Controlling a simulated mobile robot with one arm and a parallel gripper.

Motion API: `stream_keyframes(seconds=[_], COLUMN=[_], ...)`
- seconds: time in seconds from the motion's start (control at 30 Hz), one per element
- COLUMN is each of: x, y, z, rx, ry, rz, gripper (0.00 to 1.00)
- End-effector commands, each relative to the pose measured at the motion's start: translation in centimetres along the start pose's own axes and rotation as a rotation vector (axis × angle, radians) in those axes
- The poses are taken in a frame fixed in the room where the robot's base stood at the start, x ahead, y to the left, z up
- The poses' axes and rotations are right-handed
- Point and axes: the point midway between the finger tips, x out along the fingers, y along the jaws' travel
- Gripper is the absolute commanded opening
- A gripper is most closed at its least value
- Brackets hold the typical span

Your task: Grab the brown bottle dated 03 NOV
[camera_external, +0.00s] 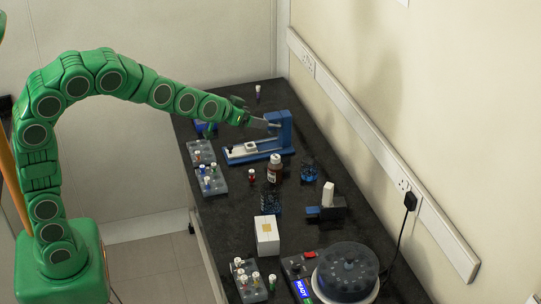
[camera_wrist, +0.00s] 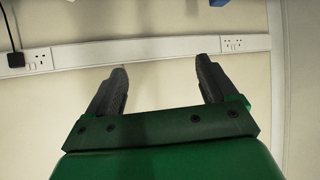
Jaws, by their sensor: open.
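A brown bottle (camera_external: 274,169) with a white cap and a pale label stands upright near the middle of the black bench in the external view. The label's date is too small to read. My gripper (camera_external: 262,118) is above the far part of the bench, up and left of the bottle and apart from it, by a blue stand. In the wrist view my gripper (camera_wrist: 162,78) is open with nothing between its fingers. The bottle is not visible there; the fingers face the wall.
The blue stand (camera_external: 286,132) is close to my gripper. Vial racks (camera_external: 212,181) line the left edge. A white box (camera_external: 267,236), a grey-blue device (camera_external: 327,210) and a round dark centrifuge (camera_external: 347,270) stand nearer the front. A wall with a socket rail (camera_external: 440,230) bounds the right.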

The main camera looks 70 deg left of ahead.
Motion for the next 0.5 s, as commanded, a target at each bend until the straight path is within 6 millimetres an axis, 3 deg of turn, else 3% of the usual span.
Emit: stream_keyframes(seconds=[0.1, 0.4, 0.5], x=[1.8, 4.5, 5.6], y=[-1.2, -3.7, -3.7], z=[-1.0, -3.3, -1.7], rx=[-0.008, -0.018, -0.018], ry=[0.056, 0.178, 0.178], rz=[-0.031, -0.094, -0.095], gripper=[0.86, 0.86, 0.86])
